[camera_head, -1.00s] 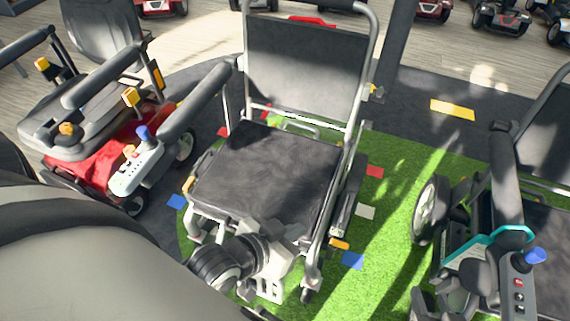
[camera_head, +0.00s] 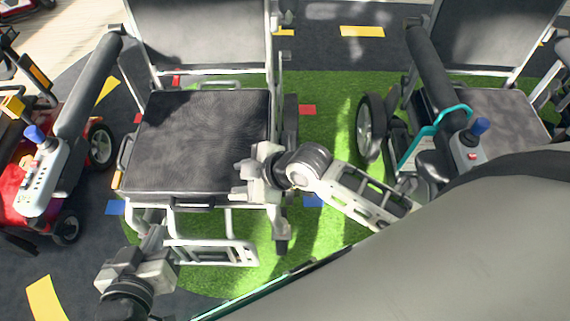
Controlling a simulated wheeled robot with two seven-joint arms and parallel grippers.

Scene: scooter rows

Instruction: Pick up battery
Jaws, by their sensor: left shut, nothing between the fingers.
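I cannot make out a battery in this view; the space under the wheelchair's seat is mostly hidden. The middle wheelchair (camera_head: 200,140) has a black seat and a pale metal frame. My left gripper (camera_head: 153,240) is shut and empty, at the lower left by the wheelchair's front footrest frame (camera_head: 215,254). My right gripper (camera_head: 240,180) overlaps the seat's front right corner in the picture; whether it touches cannot be told. Its fingers are small and pale, and their opening is unclear.
A red scooter (camera_head: 72,195) with a grey control box (camera_head: 42,178) stands at the left. Another wheelchair (camera_head: 500,120) with a blue-knobbed joystick (camera_head: 478,128) stands at the right. Green turf (camera_head: 322,140) lies bare between the chairs. My own arm covers the lower right.

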